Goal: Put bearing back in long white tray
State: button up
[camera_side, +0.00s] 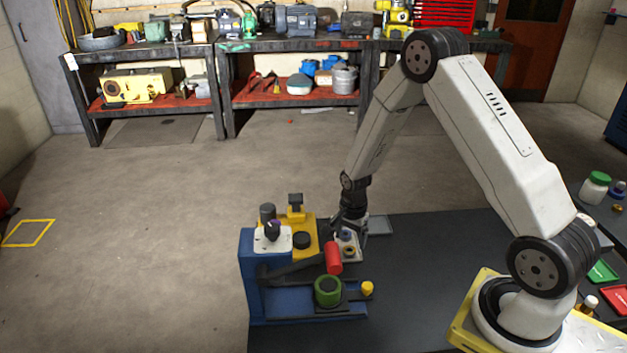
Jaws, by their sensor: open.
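My gripper (347,224) points down just above the back right of the blue and yellow fixture. It is open, and its fingers are small and dark here. Below it is a narrow pale tray (354,258), which looks like the long white tray. Small ring-shaped parts sit in or over it: a bluish one (346,235) near the fingers and a tan one (349,250) in front. I cannot tell which is the bearing, or whether the fingers touch a ring. The red cylinder partly hides the tray's left side.
The blue fixture (246,285) carries a white plate (286,245), a yellow block (304,222), a red cylinder (333,258) and a green ring (327,291). A yellow knob (367,289) stands at right. The dark tabletop (430,270) is clear between fixture and base.

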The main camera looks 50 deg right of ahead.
aim_at(349, 250)
notch_tip(349, 250, up, 9)
jog(key=shift+f, duration=0.2)
dwell(0.3)
dwell(0.6)
jog(key=s+a+r+n+t, duration=0.1)
jog(key=s+a+r+n, duration=0.3)
jog(key=n, duration=0.4)
jog(key=s+a+r+n+t, duration=0.1)
jog(key=s+a+r+n, duration=0.2)
jog(key=s+a+n, duration=0.3)
jog(key=a+n, duration=0.2)
jog(key=shift+s+a+r+n+t, duration=0.2)
jog(key=shift+s+r+n+t, duration=0.1)
jog(key=shift+s+r+n, duration=0.1)
dwell(0.4)
